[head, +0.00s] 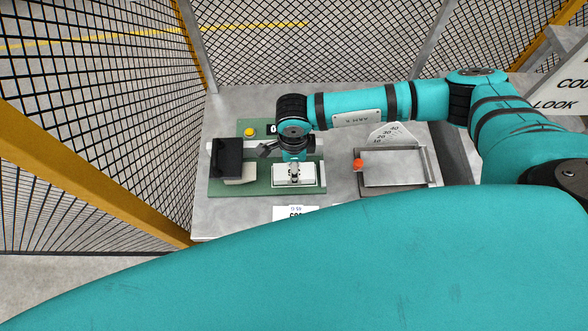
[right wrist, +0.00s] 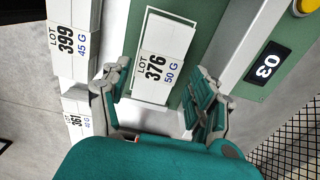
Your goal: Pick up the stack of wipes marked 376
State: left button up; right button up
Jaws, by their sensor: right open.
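The stack of wipes marked 376 (right wrist: 165,55) is a white block with "LOT 376, 50 G" on it. It lies on a green panel, inside or over a white outline, in the right wrist view. My right gripper (right wrist: 160,88) is open, its two fingers apart on either side of the stack's lower end; nothing is held. I cannot tell whether a finger touches it. In the head view my right gripper (head: 293,170) hangs above a white block (head: 308,177) on the green panel, largely covering it. My left gripper is out of view.
Stacks marked 399 (right wrist: 75,40) and 361 (right wrist: 77,118) lie beside the panel. A display (right wrist: 268,62) and yellow button (head: 249,132) are on the panel, with a black box (head: 229,157) at left. A metal tray (head: 395,182) stands right. Mesh fencing surrounds the table.

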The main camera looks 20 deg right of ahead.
jog(key=shift+s+f+p, duration=0.1)
jog(key=shift+f+p, duration=0.45)
jog(key=shift+f, duration=1.45)
jog(key=c, duration=1)
jog(key=shift+o, duration=0.2)
jog(key=shift+r, duration=0.1)
